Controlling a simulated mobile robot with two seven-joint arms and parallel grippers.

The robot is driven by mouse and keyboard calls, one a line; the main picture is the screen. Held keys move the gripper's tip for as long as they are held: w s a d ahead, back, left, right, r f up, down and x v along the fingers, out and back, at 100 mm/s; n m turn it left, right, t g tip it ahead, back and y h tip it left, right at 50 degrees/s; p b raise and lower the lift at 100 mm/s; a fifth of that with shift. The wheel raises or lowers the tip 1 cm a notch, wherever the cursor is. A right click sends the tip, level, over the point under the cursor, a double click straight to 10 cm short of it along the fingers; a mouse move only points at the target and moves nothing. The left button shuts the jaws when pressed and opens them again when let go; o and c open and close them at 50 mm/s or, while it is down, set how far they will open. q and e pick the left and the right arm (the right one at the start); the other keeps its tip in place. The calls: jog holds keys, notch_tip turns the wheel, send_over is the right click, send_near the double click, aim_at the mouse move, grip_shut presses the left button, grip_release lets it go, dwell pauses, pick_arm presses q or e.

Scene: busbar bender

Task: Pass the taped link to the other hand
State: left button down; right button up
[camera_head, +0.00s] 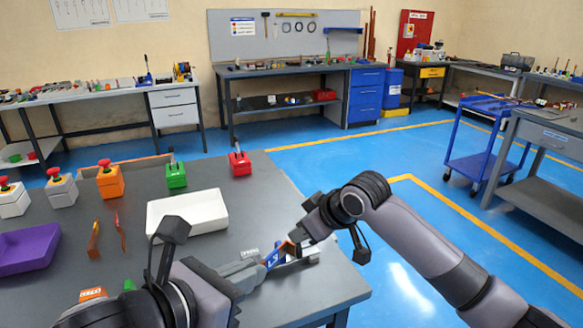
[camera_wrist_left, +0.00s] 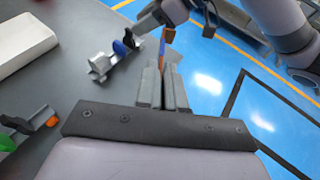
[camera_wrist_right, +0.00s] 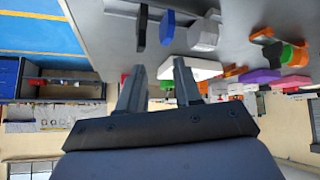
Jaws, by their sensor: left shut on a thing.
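The taped link (camera_wrist_left: 167,38) is a thin copper-orange strip standing out from between the fingers of my left gripper (camera_wrist_left: 163,85), which is shut on it. In the head view its coppery part (camera_head: 288,246) shows beside a small blue patch; I cannot tell whether that patch is its tape. My right gripper (camera_head: 304,238) is close to the link's far end in the head view. In the right wrist view the fingers of my right gripper (camera_wrist_right: 158,88) are apart, with nothing visible between them.
A small grey fixture with a blue disc (camera_wrist_left: 120,47) stands close by on the table. Button boxes line the back. Blue floor lies beyond the table's right edge.

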aim_at(292, 244)
jog(key=s+a+r+g+h, duration=0.25)
jog(key=s+r, duration=0.35)
jog(key=r, duration=0.4)
jog(key=s+a+r+g+h, duration=0.1)
jog(key=s+r+g+h, duration=0.25)
jog(key=s+r, duration=0.45)
notch_tip(292, 244, down, 10)
jog(key=w+y, duration=0.1)
jog(key=w, duration=0.1)
jog(key=shift+w+n+g, duration=0.15)
jog(key=shift+n+g, duration=0.15)
jog(key=shift+n, duration=0.1)
grip_shut()
grip_release()
jog(key=shift+a, duration=0.1)
jog(key=shift+r, duration=0.15)
